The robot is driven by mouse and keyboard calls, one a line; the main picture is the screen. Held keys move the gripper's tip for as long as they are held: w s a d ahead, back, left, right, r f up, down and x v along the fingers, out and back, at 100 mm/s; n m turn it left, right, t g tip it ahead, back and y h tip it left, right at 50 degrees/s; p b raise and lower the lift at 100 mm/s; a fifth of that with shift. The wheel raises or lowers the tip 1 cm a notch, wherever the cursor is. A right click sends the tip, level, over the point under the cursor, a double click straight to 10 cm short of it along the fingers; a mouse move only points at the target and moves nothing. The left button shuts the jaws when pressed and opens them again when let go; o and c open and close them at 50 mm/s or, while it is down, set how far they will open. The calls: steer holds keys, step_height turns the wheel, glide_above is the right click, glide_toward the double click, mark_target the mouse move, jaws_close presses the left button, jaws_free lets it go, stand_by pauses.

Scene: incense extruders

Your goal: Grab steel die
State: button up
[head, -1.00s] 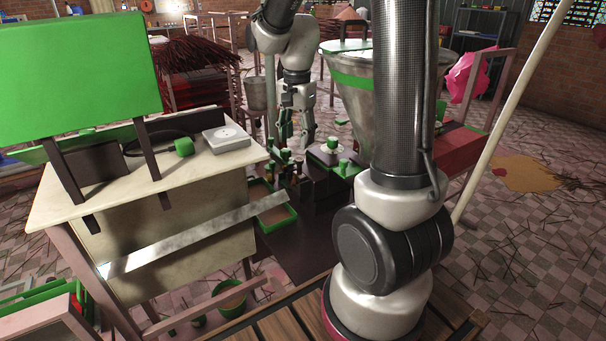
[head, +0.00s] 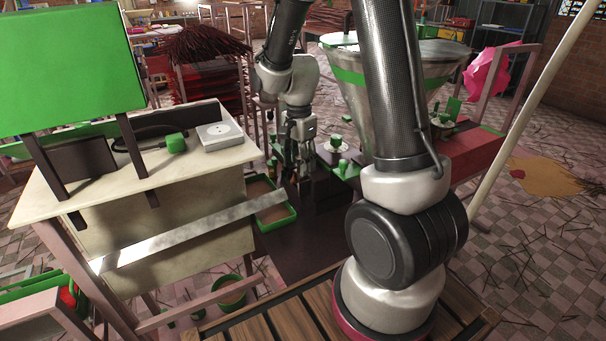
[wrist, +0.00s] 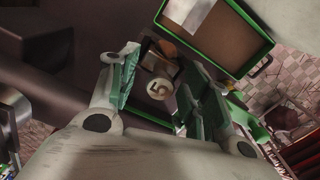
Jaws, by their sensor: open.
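In the wrist view a small round, pale metal piece marked "5" (wrist: 157,89), which looks like the steel die, sits between my gripper's fingers. Its sides and base are partly hidden, and I see no firm contact with the fingers. My gripper (wrist: 155,92) is open, with green-padded fingers on either side of the piece. In the head view my gripper (head: 297,172) points down over the dark bench, just beyond the green-rimmed tray. The die cannot be made out there, as the fingers cover that spot.
A green-rimmed tray (head: 291,213) of brown material lies close to the gripper; it also shows in the wrist view (wrist: 243,73). A green-knobbed part (head: 336,142) stands right of the gripper. A metal hopper (head: 357,98) rises behind. A pale table with a scale (head: 220,134) is at left.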

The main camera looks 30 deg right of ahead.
jaws_close()
steer(key=shift+r, duration=0.1)
stand_by(0.4)
